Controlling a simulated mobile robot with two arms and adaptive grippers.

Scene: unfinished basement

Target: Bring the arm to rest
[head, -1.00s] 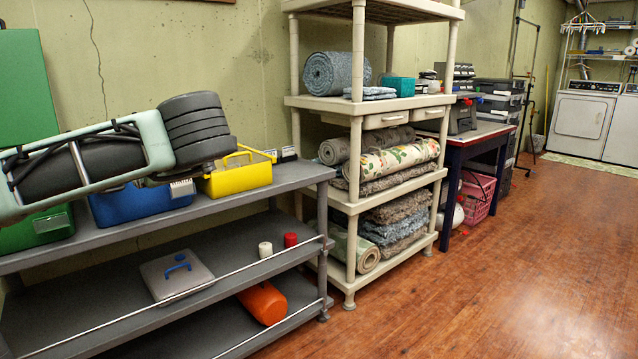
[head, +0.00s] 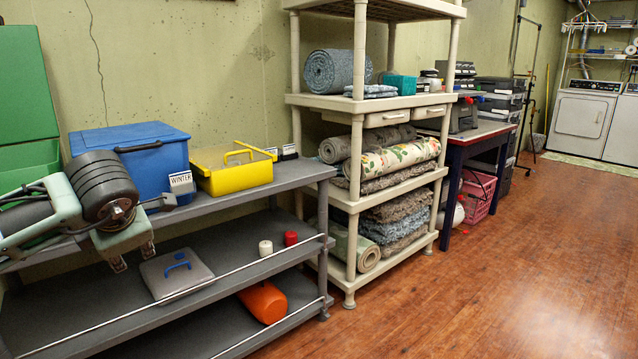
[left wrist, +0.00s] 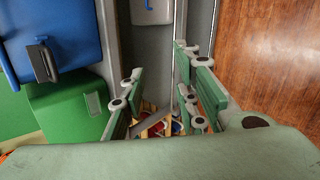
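My left arm comes in from the left in the head view, in front of the grey shelf unit (head: 230,262). My left gripper (head: 133,257) points down, its two fingertips apart with nothing between them, near the grey lidded box in the picture. In the left wrist view the green fingers of this gripper (left wrist: 160,78) also stand well apart, and small red and blue items show beyond them. The blue bin (head: 130,145) labelled WINTER stands on the top shelf, behind my arm. My right gripper is not in view.
A yellow toolbox (head: 232,171) stands on the top shelf. A grey lidded box (head: 176,272) with a blue handle and red and white cans are on the middle shelf; an orange container (head: 264,302) lies lower. A beige rack (head: 350,197) holds rolled rugs. The wooden floor at right is clear.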

